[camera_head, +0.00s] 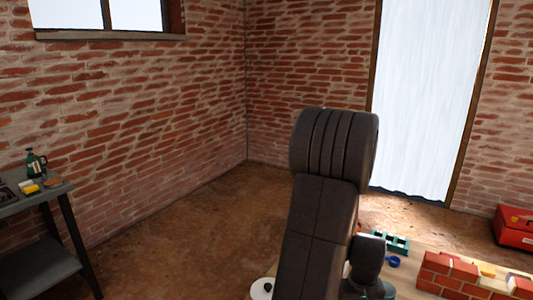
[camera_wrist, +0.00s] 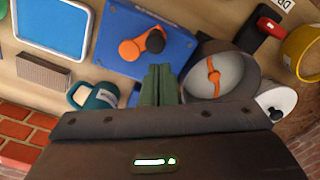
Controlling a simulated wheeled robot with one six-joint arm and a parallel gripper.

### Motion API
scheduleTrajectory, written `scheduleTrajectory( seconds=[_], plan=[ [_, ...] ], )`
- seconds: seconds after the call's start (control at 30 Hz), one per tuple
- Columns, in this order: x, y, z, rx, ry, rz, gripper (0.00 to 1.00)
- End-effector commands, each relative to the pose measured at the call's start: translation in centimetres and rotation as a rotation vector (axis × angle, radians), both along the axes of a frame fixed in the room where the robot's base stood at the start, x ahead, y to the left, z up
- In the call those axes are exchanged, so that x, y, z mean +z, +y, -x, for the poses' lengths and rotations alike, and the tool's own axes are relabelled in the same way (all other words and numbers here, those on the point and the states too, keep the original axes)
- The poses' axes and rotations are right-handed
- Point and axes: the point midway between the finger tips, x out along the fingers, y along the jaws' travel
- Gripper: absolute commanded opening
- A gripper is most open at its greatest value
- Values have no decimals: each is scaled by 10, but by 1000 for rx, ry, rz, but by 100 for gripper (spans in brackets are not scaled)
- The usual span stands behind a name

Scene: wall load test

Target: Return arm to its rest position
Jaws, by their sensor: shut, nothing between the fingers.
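My arm (camera_head: 320,215) rises in the middle of the head view, its thick dark elbow raised and its lower links bent down. My gripper (camera_wrist: 160,70) shows in the wrist view as two greenish fingers side by side. They are shut with nothing between them. Beyond the fingertips is a blue board (camera_wrist: 118,43) with an orange and dark piece on it. I cannot tell how far the fingers are from it. The gripper is not clearly seen in the head view, where my arm hides part of the table.
In the head view, red bricks (camera_head: 445,270) stand at lower right, a workbench (camera_head: 55,187) at left, a red toolbox (camera_head: 515,228) at right.

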Motion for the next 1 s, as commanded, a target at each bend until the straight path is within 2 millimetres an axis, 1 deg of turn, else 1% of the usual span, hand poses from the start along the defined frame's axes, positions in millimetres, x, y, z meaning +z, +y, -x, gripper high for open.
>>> scheduleTrajectory(
  seconds=[0.03,0.3,0.37,0.4,0.47,0.6,0.87,1.0],
  plan=[
    [-12,0,0,0,1,-1,0],
    [-48,0,0,0,0,0,0],
    [-54,0,0,0,0,0,0],
    [-50,-2,-6,1,-1,1,0],
    [-48,-5,-14,1,-1,1,0],
    [-48,-9,-21,0,0,0,0],
    [-48,-10,-21,0,0,0,0],
    [-48,-8,-17,0,-1,0,0]
  ],
)
